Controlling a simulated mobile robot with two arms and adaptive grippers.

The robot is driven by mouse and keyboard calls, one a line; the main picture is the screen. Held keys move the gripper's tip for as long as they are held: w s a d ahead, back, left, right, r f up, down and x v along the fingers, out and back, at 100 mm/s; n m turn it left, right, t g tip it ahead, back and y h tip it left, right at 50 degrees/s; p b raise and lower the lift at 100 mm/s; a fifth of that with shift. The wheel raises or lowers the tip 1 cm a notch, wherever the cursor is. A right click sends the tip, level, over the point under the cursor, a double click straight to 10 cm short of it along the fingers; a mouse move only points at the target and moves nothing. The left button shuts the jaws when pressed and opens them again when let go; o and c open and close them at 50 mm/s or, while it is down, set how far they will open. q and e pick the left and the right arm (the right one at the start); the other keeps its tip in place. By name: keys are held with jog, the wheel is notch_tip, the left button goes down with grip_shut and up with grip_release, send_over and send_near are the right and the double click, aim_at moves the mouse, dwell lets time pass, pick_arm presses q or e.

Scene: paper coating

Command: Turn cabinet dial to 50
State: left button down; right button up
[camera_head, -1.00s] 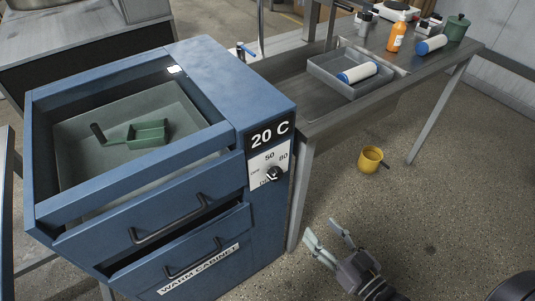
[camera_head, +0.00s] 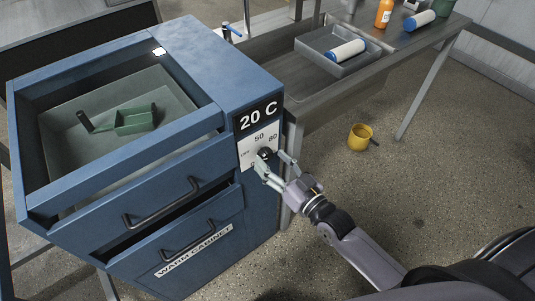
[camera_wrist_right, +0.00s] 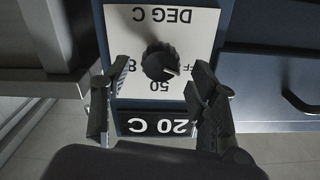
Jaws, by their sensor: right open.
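The blue warm cabinet (camera_head: 215,60) has a white dial plate (camera_head: 246,154) marked OFF, 50 and 80. Its black dial (camera_head: 265,153) is partly hidden by my right gripper (camera_head: 273,161) in the head view. In the right wrist view, upside down, the dial (camera_wrist_right: 160,62) shows whole. Its pale pointer line is turned toward the OFF side, away from 50. The display (camera_head: 258,116) above the plate reads 20 C. My right gripper (camera_wrist_right: 153,85) is open, its fingers spread on either side of the dial, not closed on it. My left gripper is not in view.
A yellow mug (camera_head: 360,137) is on the floor.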

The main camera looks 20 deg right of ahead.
jog(key=shift+x, duration=1.45)
jog(key=c, duration=1.2)
jog(key=shift+o, duration=0.2)
